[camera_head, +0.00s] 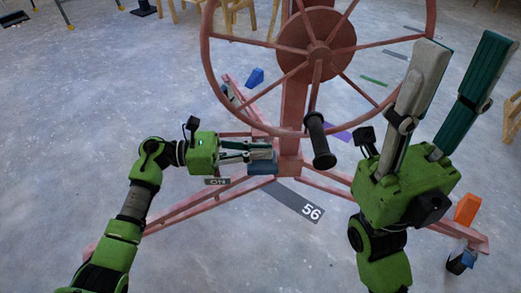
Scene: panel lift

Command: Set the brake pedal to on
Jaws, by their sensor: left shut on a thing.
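A pink panel lift with a large spoked wheel (318,50) stands in front of me. Low at its column is a blue pedal-like piece (262,168), which I take for the brake pedal. My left gripper (262,153) reaches in from the left and is shut at this piece; its fingers partly cover it. A small plate reading "ON" (217,181) shows just below the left gripper's body. My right gripper (460,75) is raised at the right, its two fingers spread apart with nothing between them.
The wheel's black handle (320,140) sticks out between my grippers. Pink legs (190,207) spread across the floor. A blue piece (255,78) and an orange piece (467,209) sit near leg ends. A grey marking "56" (300,203) lies below the column. Wooden chairs stand behind.

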